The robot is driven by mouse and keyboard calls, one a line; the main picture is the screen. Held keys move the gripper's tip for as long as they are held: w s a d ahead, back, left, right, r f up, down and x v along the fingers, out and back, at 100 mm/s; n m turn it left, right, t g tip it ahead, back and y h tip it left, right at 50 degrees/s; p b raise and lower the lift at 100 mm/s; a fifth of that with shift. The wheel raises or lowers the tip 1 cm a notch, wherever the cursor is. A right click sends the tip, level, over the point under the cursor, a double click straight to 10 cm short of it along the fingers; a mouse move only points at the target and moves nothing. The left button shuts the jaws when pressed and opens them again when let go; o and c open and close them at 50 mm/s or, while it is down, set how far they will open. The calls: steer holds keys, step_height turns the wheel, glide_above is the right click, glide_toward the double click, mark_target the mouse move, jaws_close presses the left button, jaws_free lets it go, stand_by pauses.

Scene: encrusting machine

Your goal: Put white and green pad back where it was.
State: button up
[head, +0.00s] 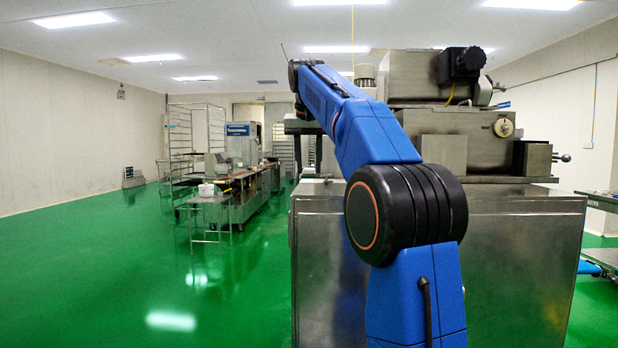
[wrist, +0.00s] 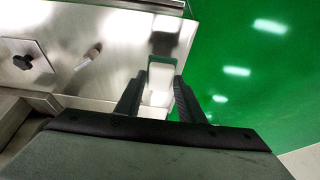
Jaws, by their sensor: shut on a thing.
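In the wrist view my gripper (wrist: 160,76) has its two dark fingers on either side of a small pale block, the white and green pad (wrist: 160,84). The fingers are shut on it. In the head view my own arm hides the gripper and the pad.
The steel encrusting machine (head: 500,250) stands close in front, at centre and right. A dark knob on a plate (wrist: 24,62) and a small pale peg (wrist: 92,52) show on the steel. A steel worktable (head: 245,200) and racks stand farther left. The green floor at left is clear.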

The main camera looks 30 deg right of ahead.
mark_target(309, 169)
steer(key=shift+f, duration=1.9)
steer(key=shift+f, duration=0.15)
steer(key=o, duration=0.9)
steer(key=shift+o, duration=0.2)
steer(key=v, duration=1.2)
steer(key=shift+s, duration=0.1)
